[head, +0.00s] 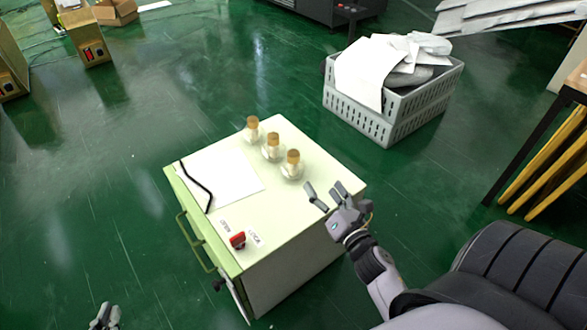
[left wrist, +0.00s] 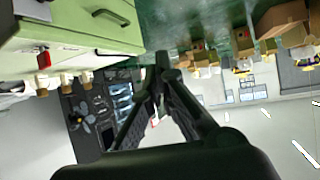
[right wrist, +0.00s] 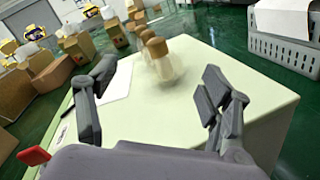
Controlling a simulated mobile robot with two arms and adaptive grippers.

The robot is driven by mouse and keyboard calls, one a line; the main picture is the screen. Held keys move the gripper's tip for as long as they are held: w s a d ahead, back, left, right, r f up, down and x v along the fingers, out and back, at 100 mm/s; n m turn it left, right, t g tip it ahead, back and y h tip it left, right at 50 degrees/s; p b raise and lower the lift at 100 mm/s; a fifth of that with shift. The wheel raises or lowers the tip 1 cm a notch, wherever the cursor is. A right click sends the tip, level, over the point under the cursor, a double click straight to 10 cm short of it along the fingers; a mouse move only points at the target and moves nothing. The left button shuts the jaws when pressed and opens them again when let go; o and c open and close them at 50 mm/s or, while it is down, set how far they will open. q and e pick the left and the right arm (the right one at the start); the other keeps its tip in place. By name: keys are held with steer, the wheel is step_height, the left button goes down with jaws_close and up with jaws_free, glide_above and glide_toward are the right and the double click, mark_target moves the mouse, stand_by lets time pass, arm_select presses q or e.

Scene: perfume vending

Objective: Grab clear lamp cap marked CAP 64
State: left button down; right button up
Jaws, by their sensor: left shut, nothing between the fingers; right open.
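Three clear round bottles with tan caps stand in a row on the pale green cabinet top: a far one (head: 252,130), a middle one (head: 272,148) and a near one (head: 292,168). No CAP 64 marking is readable. My right gripper (head: 323,196) is open and empty over the cabinet's right edge, apart from the near bottle. In the right wrist view, overlapping bottles (right wrist: 162,65) show beyond and between the spread fingers (right wrist: 158,80). My left gripper (head: 105,320) is low at the bottom left, away from the cabinet; its fingers (left wrist: 162,65) are closed and empty.
The cabinet top (head: 300,215) also holds a white sheet (head: 220,178) with a black cord (head: 197,185) and a red knob (head: 238,240). A grey crate (head: 390,115) of paper stands behind right. A wooden table (head: 578,80) is at the right. Green floor around the cabinet is clear.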

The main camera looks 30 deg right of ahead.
mark_target(297, 160)
steer(key=n, duration=0.2)
steer(key=f+n+y, duration=0.1)
steer(key=n, duration=0.1)
steer(key=f+n, duration=0.1)
steer(key=n, duration=0.2)
steer(key=shift+s+d+f+y, duration=0.2)
steer(key=shift+s+d+y, duration=0.05)
steer(key=shift+d+y, duration=0.1)
steer(key=w, duration=1.1)
steer(key=shift+d+b, duration=0.3)
steer(key=shift+b, duration=0.1)
steer(key=shift+w+d+r+b, duration=0.1)
steer(key=shift+w+b, duration=0.05)
steer(key=shift+w, duration=1.3)
steer(key=shift+w+d+r+b, duration=0.1)
steer(key=shift+w+b, duration=0.05)
steer(key=shift+w, duration=1.25)
arm_select(q)
steer(key=r+t, duration=0.1)
steer(key=w+d+r+t, duration=0.1)
steer(key=r, duration=0.1)
steer(key=w+r+t+h, duration=0.1)
steer(key=r, duration=0.1)
steer(key=shift+w+d+r, duration=0.1)
steer(key=shift+w+d, duration=0.05)
steer(key=shift+w, duration=0.1)
arm_select(e)
steer(key=shift+a, duration=0.1)
steer(key=shift+c, duration=0.4)
